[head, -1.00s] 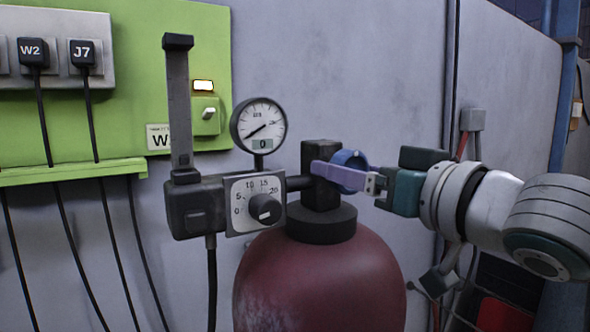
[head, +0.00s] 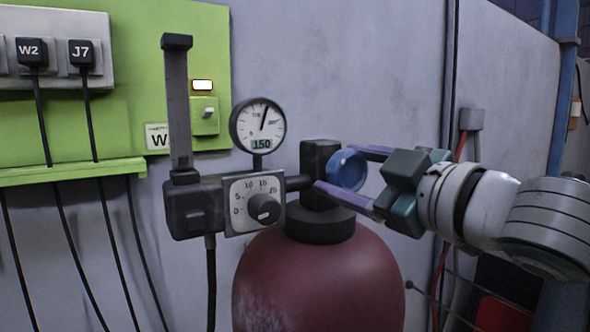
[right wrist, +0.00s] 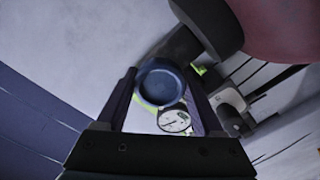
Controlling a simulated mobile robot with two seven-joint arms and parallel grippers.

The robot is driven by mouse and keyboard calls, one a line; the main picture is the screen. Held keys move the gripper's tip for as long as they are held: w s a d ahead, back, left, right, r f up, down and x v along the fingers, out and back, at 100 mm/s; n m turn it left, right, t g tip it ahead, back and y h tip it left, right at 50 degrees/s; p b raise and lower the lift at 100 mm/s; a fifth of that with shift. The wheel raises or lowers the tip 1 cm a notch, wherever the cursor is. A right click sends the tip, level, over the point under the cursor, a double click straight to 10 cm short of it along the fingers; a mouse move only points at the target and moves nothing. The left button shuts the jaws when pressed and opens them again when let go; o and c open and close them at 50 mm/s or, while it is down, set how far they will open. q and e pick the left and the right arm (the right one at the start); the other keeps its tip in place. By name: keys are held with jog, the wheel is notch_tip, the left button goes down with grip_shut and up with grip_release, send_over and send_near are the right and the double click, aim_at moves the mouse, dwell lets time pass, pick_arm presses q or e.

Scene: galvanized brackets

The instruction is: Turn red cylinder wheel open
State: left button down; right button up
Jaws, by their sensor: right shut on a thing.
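The red cylinder (head: 320,282) stands in the middle of the head view with a black valve block on top. A blue wheel (head: 347,170) sits on the right side of that block. My right gripper (head: 336,168) comes in from the right, its purple fingers around the wheel and shut on it. In the right wrist view the wheel (right wrist: 160,84) lies between the two fingers. The round gauge (head: 258,126) reads 150, its needle pointing up and slightly right. My left gripper is not in view.
A regulator dial with a black knob (head: 263,209) is left of the valve, beside an upright grey flow tube (head: 177,105). A green panel (head: 150,40) with plugged cables is at the left. A grey wall is close behind.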

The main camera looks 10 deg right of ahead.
jog(key=n, duration=0.3)
jog(key=shift+r+n, duration=0.1)
jog(key=shift+n, duration=0.3)
jog(key=n, duration=0.3)
jog(key=shift+n, duration=0.3)
jog(key=n+p, duration=0.1)
jog(key=n, duration=0.5)
jog(key=shift+a+n, duration=0.1)
jog(key=shift+n, duration=0.2)
jog(key=o, duration=1.4)
jog(key=shift+c, duration=0.2)
jog(key=shift+s, duration=0.1)
